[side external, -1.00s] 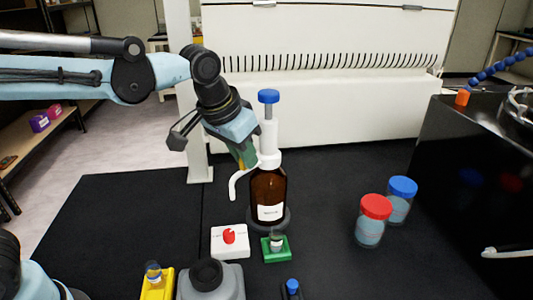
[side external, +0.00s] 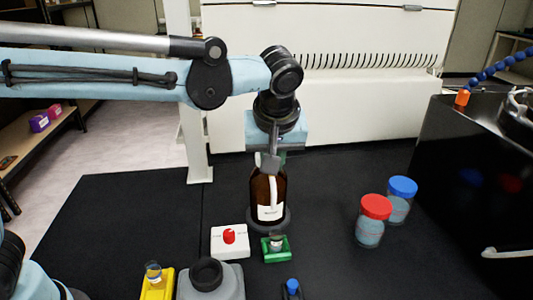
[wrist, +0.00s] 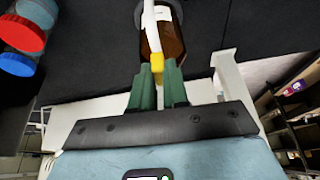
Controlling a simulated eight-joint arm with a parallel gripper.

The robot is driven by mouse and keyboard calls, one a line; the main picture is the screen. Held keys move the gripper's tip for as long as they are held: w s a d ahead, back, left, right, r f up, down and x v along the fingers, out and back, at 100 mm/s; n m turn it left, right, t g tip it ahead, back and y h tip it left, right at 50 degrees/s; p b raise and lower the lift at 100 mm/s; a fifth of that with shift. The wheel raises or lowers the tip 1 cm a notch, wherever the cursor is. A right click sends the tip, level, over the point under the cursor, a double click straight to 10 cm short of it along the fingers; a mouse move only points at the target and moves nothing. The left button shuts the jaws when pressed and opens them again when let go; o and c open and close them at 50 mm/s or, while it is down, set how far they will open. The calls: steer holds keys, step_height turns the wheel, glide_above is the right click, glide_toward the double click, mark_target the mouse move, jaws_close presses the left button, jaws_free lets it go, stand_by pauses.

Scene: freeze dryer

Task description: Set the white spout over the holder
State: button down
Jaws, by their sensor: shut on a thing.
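The white spout (side external: 271,190) hangs down in front of the brown bottle (side external: 280,190), facing the side camera. A small vial (side external: 276,240) stands in the holder. My gripper (side external: 268,160) is at the bottle's top, shut on the spout's upper part. In the wrist view, the green fingers of my gripper (wrist: 158,75) close around a yellow piece below the white spout (wrist: 149,22).
A white box with a red knob (side external: 229,238) sits left of the holder.

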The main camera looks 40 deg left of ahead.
steer(key=shift+w+d+f+n, duration=0.15)
steer(key=shift+w+d+n, duration=0.05)
steer(key=shift+n, duration=0.2)
steer(key=c, duration=1.1)
jaws_free()
steer(key=v, duration=1.2)
steer(key=shift+w+d, duration=0.15)
